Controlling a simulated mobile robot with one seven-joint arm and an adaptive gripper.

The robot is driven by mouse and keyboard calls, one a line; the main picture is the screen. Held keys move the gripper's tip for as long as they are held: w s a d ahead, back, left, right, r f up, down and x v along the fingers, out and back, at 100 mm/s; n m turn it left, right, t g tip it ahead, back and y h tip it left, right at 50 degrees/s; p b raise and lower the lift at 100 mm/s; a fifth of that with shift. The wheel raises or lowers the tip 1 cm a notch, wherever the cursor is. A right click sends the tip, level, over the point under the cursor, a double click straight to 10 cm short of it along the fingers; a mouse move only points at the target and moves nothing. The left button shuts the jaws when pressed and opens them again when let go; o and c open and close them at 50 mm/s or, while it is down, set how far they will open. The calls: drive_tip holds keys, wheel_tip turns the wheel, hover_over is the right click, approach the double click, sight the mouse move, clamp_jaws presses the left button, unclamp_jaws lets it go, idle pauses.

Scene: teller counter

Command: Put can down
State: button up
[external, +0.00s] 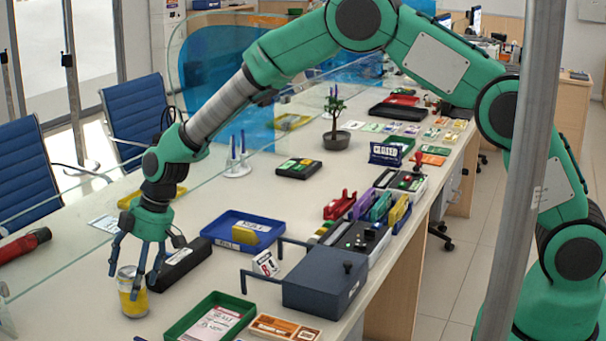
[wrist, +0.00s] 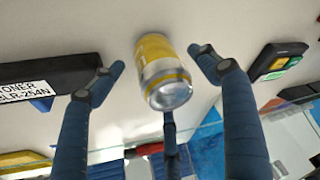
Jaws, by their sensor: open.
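A yellow and silver can (external: 132,293) stands upright on the white counter at the lower left of the external view. It also shows in the wrist view (wrist: 160,72), with one metal end toward the camera. My gripper (external: 139,268) is just above and around the can, its blue fingers pointing down. In the wrist view the fingers (wrist: 160,72) are spread, with visible gaps between the two upper fingertips and the can. A third finger lies below the can in that view. Whether it touches the can is unclear.
A black toner box (external: 180,264) lies close to the right of the can. A green tray (external: 210,318), blue tray (external: 243,230) and dark box (external: 325,284) are farther right. A glass screen (external: 100,210) runs along the counter behind. Bare counter (external: 75,275) lies left.

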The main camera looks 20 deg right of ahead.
drive_tip(key=p+v, duration=0.2)
drive_tip(key=v, duration=0.9)
drive_tip(key=shift+r, duration=0.15)
idle(0.3)
idle(0.4)
